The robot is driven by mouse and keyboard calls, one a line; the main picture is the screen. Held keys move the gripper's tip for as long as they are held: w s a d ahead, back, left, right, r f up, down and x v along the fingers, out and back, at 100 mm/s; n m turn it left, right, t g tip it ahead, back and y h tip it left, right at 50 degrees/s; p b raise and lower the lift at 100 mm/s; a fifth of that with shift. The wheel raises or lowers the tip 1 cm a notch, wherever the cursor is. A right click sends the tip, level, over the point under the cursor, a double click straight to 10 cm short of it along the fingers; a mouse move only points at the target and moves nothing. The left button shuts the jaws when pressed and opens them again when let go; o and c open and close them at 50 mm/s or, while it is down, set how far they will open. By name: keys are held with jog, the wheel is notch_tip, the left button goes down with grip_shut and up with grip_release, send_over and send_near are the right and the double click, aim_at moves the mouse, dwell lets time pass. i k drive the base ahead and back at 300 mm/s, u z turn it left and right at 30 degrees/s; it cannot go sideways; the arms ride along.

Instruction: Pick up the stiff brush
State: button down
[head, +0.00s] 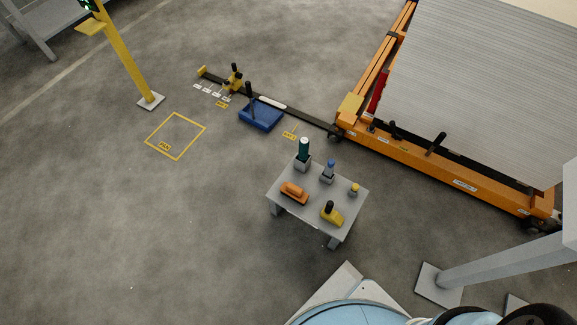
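A small grey table (313,213) stands in the middle of the floor with several tools on it. A low orange item (294,193) lies at its left side; it may be the stiff brush, but its bristles cannot be made out. A yellow block with a black knob (332,216) is at the front. A dark green cylinder with a white top (304,150) stands in a grey holder at the back. A blue-topped item (329,168) stands in a second grey holder. A small yellow-topped piece (354,190) is at the right. My gripper is not in view.
An orange-framed gantry (455,180) with a large grey slatted panel (480,80) fills the upper right. A blue tray (261,116) sits by a dark floor rail (305,118). A yellow post (128,55) and grey leg (500,265) are obstacles. Floor left of the table is clear.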

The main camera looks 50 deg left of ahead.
aim_at(290, 190)
jog(key=z, duration=0.6)
jog(key=i, duration=0.1)
jog(key=u, duration=2.6)
jog(key=k, duration=0.9)
jog(key=u, duration=0.15)
jog(key=i, duration=0.9)
jog(key=z, duration=0.1)
